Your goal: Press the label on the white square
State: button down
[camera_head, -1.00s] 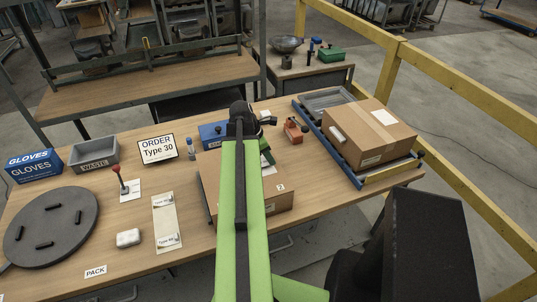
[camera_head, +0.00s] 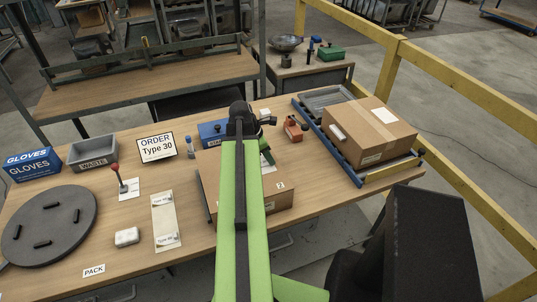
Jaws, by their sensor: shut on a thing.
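My gripper (camera_head: 266,154) is over the cardboard box (camera_head: 280,202) at the middle of the table, mostly behind my own green arm. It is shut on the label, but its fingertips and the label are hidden. The arm covers much of the box top, and I cannot make out a white square there. A pale label strip (camera_head: 164,222) with printed Type labels lies to the left. The order sign (camera_head: 157,148) reads Type 30.
A red-knobbed stick on a white card (camera_head: 128,190), a white block (camera_head: 127,237) and a round dark disc (camera_head: 66,210) lie left. The grey waste bin (camera_head: 93,154) and blue gloves box (camera_head: 31,166) stand behind. Another carton (camera_head: 385,124) sits in a blue-framed tray at right.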

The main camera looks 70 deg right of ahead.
dwell(0.4)
jog(key=c, duration=0.8)
grip_release()
jog(key=shift+c, duration=0.2)
jog(key=shift+r, duration=0.1)
jog(key=p+v, duration=1.6)
jog(key=v, duration=0.1)
jog(key=shift+a, duration=0.1)
